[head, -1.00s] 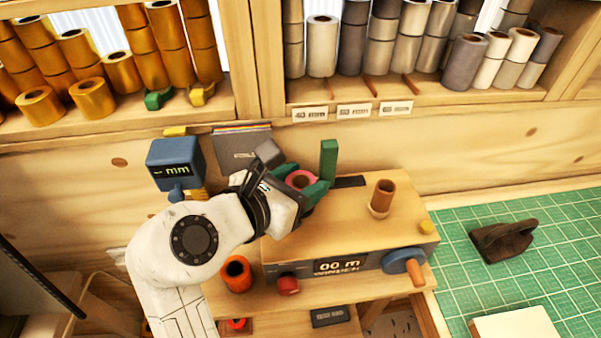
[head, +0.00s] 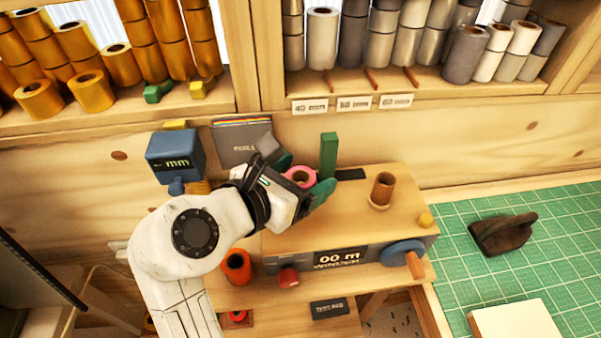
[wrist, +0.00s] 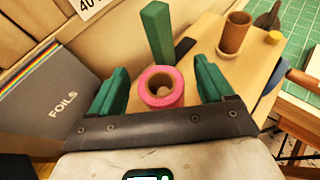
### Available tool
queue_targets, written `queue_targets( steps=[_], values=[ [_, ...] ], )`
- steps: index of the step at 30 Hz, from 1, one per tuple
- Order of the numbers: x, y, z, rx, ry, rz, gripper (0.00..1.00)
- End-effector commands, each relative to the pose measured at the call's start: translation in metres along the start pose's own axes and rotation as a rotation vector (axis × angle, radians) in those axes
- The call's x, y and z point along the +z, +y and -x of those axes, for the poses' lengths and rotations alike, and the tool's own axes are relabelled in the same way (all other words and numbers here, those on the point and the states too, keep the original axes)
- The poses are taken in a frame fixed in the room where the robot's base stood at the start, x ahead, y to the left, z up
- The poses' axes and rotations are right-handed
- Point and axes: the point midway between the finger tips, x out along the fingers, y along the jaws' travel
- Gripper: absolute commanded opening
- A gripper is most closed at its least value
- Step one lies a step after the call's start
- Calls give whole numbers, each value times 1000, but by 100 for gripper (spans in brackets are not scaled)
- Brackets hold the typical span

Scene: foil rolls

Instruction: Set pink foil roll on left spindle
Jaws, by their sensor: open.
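The pink foil roll (wrist: 161,87) stands upright at the left end of the wooden winder, with a pale round tip showing inside its core. It also shows in the head view (head: 301,177), partly hidden by my gripper. My gripper (wrist: 159,92) is open, its green fingers on either side of the roll, with a visible gap at each side in the wrist view. The left spindle is mostly hidden by the roll; the pale tip in the core may be its top. A brown core (head: 383,189) stands on the right spindle.
A green upright post (head: 328,156) stands just behind the roll. A blue crank (head: 404,254) is on the winder's front right. A blue gauge (head: 175,158) and a FOILS book (head: 242,142) are at the left. An orange roll (head: 236,266) stands in front.

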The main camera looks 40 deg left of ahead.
Motion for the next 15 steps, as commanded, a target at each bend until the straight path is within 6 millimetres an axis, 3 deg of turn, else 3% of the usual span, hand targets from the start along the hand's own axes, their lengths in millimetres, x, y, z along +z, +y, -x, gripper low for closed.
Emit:
queue_targets(
  steps=[8,15],
  values=[
    [0,1,8,2,-1,0,81],
    [-1,1,50,3,-2,0,81]
  ],
)
